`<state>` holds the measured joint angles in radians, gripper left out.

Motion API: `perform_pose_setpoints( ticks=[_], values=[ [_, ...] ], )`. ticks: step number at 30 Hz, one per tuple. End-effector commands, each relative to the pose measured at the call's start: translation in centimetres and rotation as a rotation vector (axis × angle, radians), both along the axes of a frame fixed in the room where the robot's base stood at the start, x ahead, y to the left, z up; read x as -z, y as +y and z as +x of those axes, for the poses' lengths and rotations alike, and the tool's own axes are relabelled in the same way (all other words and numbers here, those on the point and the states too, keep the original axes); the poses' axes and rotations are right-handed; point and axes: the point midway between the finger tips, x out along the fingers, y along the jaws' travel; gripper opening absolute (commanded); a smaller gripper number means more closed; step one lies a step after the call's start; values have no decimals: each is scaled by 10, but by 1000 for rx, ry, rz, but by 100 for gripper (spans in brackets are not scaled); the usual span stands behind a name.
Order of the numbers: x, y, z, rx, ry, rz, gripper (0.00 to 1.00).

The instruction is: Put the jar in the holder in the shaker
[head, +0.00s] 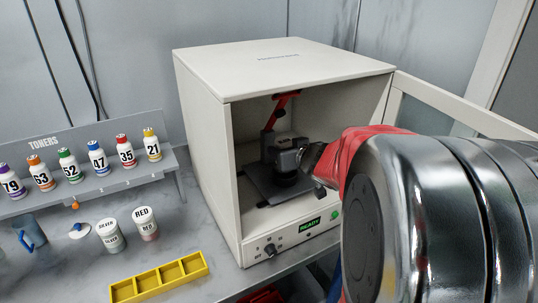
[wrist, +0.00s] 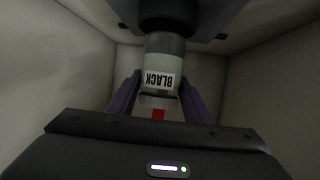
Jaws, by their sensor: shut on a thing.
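The shaker (head: 215,130) is a white box with its door open to the right. My gripper (head: 288,160) reaches inside it. In the wrist view my gripper (wrist: 158,98) is shut on a pale jar (wrist: 163,57) with an upside-down BLACK label. The jar's far end meets a dark round holder (wrist: 166,20) on a dark plate (wrist: 215,22); I cannot tell how deep it sits. In the head view the holder's plate (head: 262,190) shows below my gripper, and the jar cannot be made out.
The open door (head: 445,100) stands at the right. A red bracket (head: 275,112) hangs inside the shaker. Left of it are a TONERS rack (head: 75,150) with several bottles, a SILVER jar (head: 111,236), a RED jar (head: 146,224) and a yellow tray (head: 160,277).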

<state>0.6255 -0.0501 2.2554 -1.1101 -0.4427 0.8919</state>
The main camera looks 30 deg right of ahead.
Motion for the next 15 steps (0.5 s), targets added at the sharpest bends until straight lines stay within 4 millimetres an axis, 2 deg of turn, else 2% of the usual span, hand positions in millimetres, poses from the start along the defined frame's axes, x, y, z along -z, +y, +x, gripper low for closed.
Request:
perform_pose_setpoints(
  ticks=[9,15],
  values=[
    [28,-7,-4,15,1,2,17],
    [30,-7,-4,15,-1,0,17]
  ],
)
